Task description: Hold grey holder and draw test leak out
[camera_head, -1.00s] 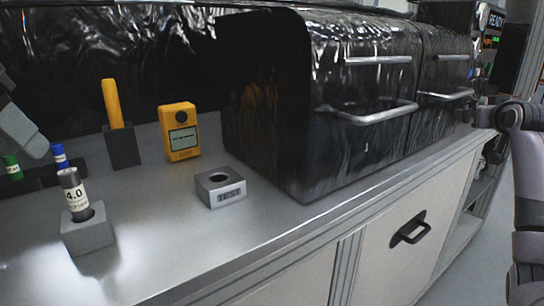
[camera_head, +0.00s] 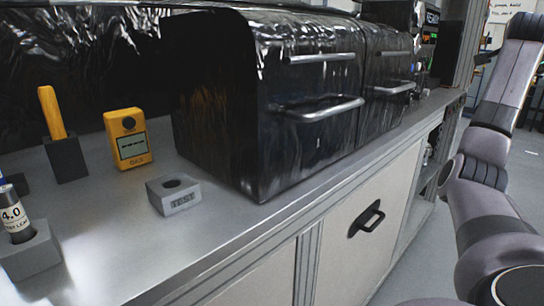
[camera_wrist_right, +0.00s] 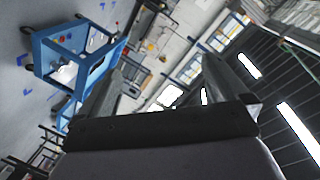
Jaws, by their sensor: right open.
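The test leak (camera_head: 13,218) is a dark cylinder with a white label reading 4.0. It stands upright in a grey block-shaped holder (camera_head: 32,252) at the left edge of the head view, on the metal bench. A second grey block (camera_head: 174,196), marked TEST, has an empty round hole and sits to the right. My right gripper (camera_wrist_right: 163,78) is open and empty in the right wrist view, with its fingers apart, facing the room away from the bench. My left gripper is not in view.
A yellow gas meter (camera_head: 129,140) and a dark block (camera_head: 66,158) with a yellow-handled tool stand behind. Black-wrapped housings with handles (camera_head: 325,110) fill the bench's back right. The bench front is clear. A blue cart (camera_wrist_right: 75,60) shows in the right wrist view.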

